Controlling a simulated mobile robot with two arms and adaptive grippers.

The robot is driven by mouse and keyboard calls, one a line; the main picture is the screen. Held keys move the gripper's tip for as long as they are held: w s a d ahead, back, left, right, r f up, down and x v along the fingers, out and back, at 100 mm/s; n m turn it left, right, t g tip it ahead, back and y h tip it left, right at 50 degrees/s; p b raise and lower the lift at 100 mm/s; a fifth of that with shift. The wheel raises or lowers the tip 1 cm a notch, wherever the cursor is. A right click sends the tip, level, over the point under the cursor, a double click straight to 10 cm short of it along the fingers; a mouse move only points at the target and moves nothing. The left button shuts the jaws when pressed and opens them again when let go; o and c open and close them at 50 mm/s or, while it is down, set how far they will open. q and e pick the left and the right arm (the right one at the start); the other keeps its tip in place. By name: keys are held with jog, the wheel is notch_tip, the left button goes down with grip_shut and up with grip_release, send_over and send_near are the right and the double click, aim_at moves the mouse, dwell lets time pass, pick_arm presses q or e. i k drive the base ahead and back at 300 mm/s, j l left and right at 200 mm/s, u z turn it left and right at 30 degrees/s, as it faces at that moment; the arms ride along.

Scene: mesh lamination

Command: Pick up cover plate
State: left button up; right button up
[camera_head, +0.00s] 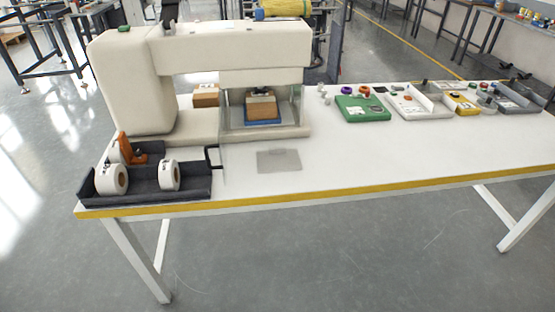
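A thin, flat grey plate (279,160), which looks like the cover plate, lies flat on the white table (370,160) in front of the press machine. It has a small tab on its front edge and nothing rests on it. Neither of my grippers shows in the head view, so their position relative to the plate cannot be told.
The cream press machine (125,85) stands behind the plate, with a brown block (262,106) on a blue base inside. A dark tray (150,195) with white rolls is at left. A green tray (362,108) and other trays stand at back right. The front right table is clear.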

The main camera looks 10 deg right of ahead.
aim_at(279, 158)
jog(key=i+l+u, duration=0.4)
jog(key=i+l, duration=0.3)
